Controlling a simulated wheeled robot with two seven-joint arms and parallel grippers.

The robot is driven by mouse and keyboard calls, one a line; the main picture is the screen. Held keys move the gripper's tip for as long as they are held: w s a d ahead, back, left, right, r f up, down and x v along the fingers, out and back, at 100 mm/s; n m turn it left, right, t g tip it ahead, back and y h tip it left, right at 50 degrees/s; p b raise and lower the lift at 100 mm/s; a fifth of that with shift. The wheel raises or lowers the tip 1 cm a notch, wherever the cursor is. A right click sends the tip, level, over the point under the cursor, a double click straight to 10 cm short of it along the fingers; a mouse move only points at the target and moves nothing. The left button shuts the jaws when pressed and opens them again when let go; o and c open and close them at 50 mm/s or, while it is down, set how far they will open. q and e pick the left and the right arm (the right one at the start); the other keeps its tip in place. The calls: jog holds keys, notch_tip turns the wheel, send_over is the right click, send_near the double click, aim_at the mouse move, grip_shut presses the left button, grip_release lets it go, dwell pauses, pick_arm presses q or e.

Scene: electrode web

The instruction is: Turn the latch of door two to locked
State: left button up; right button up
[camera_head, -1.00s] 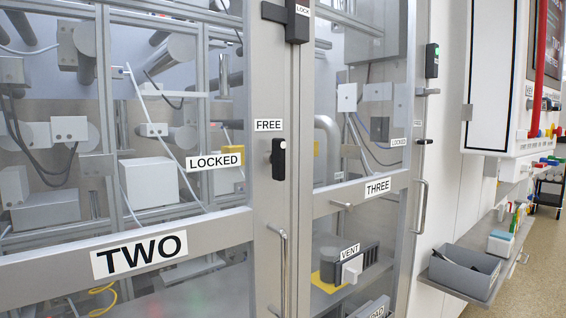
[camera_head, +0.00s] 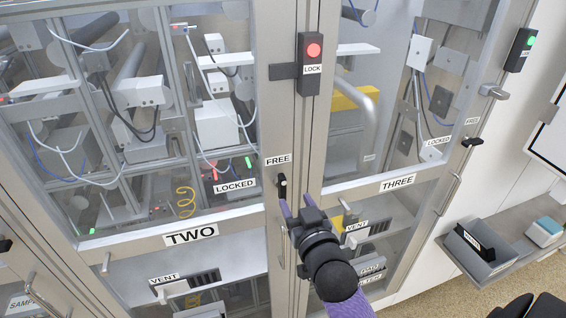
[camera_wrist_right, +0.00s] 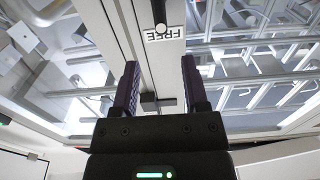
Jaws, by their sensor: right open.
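Door two's latch (camera_head: 282,186) is a small black handle on the grey door frame. It stands upright, pointing toward the FREE label (camera_head: 278,160) above it. The LOCKED label (camera_head: 235,186) is to its left on the glass. My right gripper (camera_head: 293,207) is open, just below and right of the latch in the head view, with nothing between its fingers. In the right wrist view the picture is upside down; the open fingers (camera_wrist_right: 160,86) point at the door frame, and the latch (camera_wrist_right: 159,12) lies beyond the tips at the top edge. My left gripper is not in view.
A black lock box (camera_head: 311,62) with a red light sits above the latch. The TWO sign (camera_head: 191,236) is on the door's crossbar. Door three's black latch (camera_head: 472,142) lies sideways, with a green-lit box (camera_head: 521,50) above. A grey bin (camera_head: 483,250) stands on the right shelf.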

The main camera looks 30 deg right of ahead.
aim_at(284, 183)
jog(key=x, duration=0.8)
jog(key=shift+w+f, duration=0.2)
jog(key=shift+w, duration=0.2)
jog(key=shift+c, duration=0.3)
grip_shut()
